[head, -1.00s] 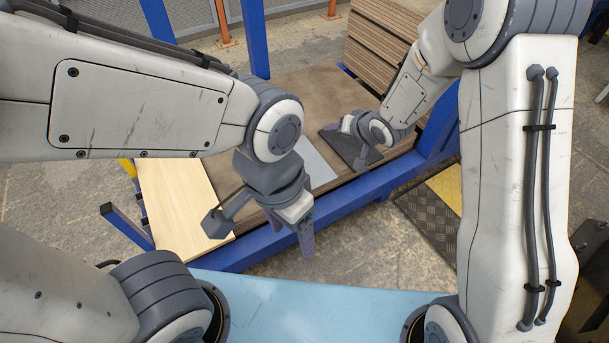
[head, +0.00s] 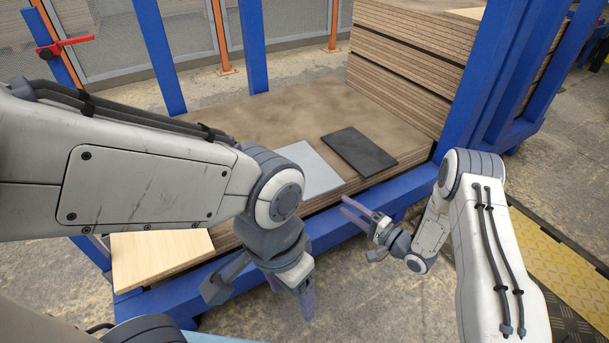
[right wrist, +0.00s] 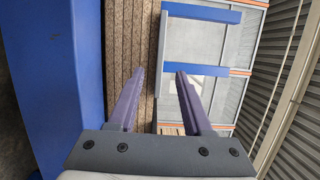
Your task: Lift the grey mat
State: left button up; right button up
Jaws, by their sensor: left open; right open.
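The light grey mat (head: 312,167) lies flat on the brown board stack (head: 270,108), near its front edge. A dark, nearly black mat (head: 358,152) lies just right of it, with a narrow gap. My right gripper (head: 350,208) is open and empty, in front of the stack and below the dark mat in the head view. My left gripper (head: 292,292) is open and hangs over the floor in front of the blue frame, touching neither mat.
A blue frame (head: 330,232) runs along the stack's front, with blue posts behind and right. A taller board pile (head: 405,75) stands at the back right. A pale wooden board (head: 160,257) lies at the left, partly behind my left arm.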

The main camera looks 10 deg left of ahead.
aim_at(326, 192)
jog(key=b+x, duration=0.5)
jog(key=x, duration=0.3)
jog(key=shift+s+a, duration=0.1)
jog(key=shift+s, duration=0.05)
grip_shut()
jog(key=shift+r, duration=0.1)
dwell(1.1)
